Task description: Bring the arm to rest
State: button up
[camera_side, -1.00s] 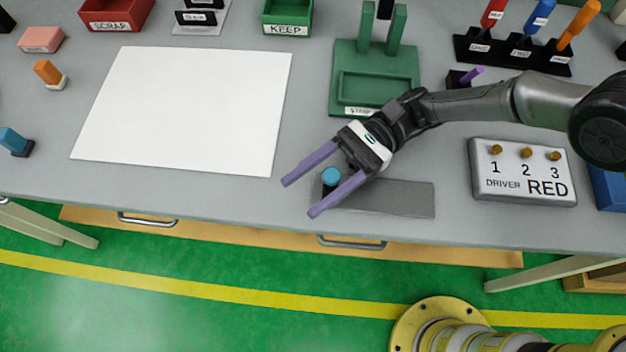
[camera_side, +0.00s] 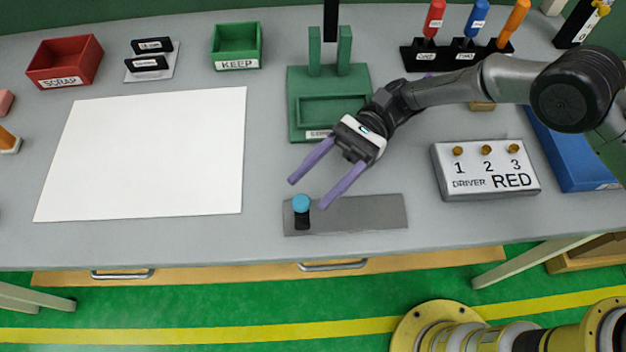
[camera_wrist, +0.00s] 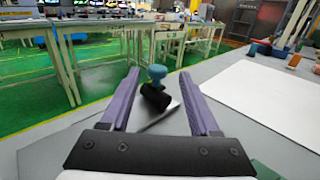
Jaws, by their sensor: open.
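My gripper (camera_side: 328,187) is open and empty, its two purple fingers spread above the bench, pointing to the lower left in the side view. It also shows in the wrist view (camera_wrist: 162,100). A clip with a blue round top and a black body (camera_side: 301,211) stands at the left end of a flat grey plate (camera_side: 365,213). In the wrist view the clip (camera_wrist: 156,90) appears between the fingers but farther off. In the side view the fingers are apart from it.
A green fixture (camera_side: 298,115) stands behind my gripper. A box marked DRIVER RED (camera_side: 470,186) and a blue tray (camera_side: 570,150) are at the right. A white sheet (camera_side: 145,155), a SCRAP bin (camera_side: 64,82) and a KEEP bin (camera_side: 237,64) are at the left. The driver rack (camera_side: 455,55) is behind.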

dwell(0.3)
jog(key=s+d+r+n+t+h, duration=0.1)
jog(key=d+r+n+t+h, duration=0.2)
jog(key=d+r, duration=0.55)
jog(key=d+r+n+t+h, duration=0.2)
jog(key=d+r+t, duration=0.35)
jog(key=d, duration=0.65)
jog(key=s+d+n+t+h, duration=0.2)
jog(key=s+d+t+h, duration=0.2)
jog(key=d, duration=0.9)
jog(key=s+d+n+t+h, duration=0.2)
jog(key=s+d+t, duration=0.4)
jog(key=d, duration=0.8)
jog(key=shift+s+r+h, duration=0.35)
jog(key=shift+s+h, duration=0.55)
jog(key=shift+s, duration=0.2)
